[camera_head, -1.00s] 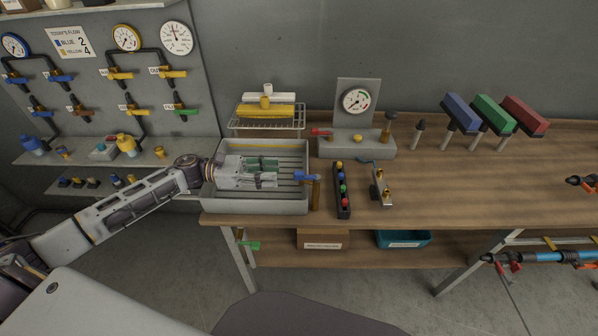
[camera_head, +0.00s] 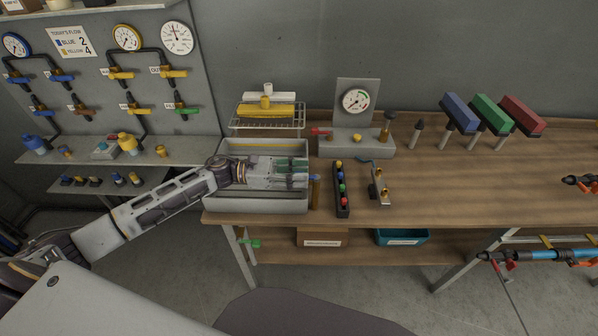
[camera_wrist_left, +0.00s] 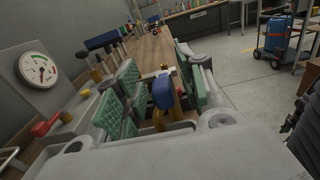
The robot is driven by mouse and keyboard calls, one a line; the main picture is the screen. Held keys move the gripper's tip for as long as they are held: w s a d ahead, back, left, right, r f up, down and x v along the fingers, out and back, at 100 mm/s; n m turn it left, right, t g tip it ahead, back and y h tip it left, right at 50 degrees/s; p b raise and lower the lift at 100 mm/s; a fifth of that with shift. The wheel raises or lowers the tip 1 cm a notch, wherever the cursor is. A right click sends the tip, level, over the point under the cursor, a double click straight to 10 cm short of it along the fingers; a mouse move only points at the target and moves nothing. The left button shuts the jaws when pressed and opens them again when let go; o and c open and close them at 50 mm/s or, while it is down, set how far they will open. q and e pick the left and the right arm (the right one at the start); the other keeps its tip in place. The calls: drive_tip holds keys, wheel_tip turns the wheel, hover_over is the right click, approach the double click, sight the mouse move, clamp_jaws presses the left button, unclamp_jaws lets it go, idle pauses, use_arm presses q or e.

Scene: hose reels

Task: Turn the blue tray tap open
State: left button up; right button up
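The tray tap has a blue handle (camera_head: 315,178) on a brass body, at the right end of the grey tray (camera_head: 222,195). My left gripper (camera_head: 304,176) reaches over the tray from the left, with its green-padded fingers at the tap and covering much of it in the head view. In the left wrist view the blue handle (camera_wrist_left: 162,93) stands between the green pads, which are apart. Whether either pad touches the handle I cannot tell. My right gripper is not in view.
A black strip with coloured knobs (camera_head: 341,190) and a small brass fitting stand (camera_head: 379,188) are just right of the tap. A grey gauge block (camera_head: 357,143) stands behind. A wire rack (camera_head: 265,122) is behind the tray.

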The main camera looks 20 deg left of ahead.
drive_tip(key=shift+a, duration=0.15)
use_arm(q)
drive_tip(key=shift+c, duration=0.3)
clamp_jaws()
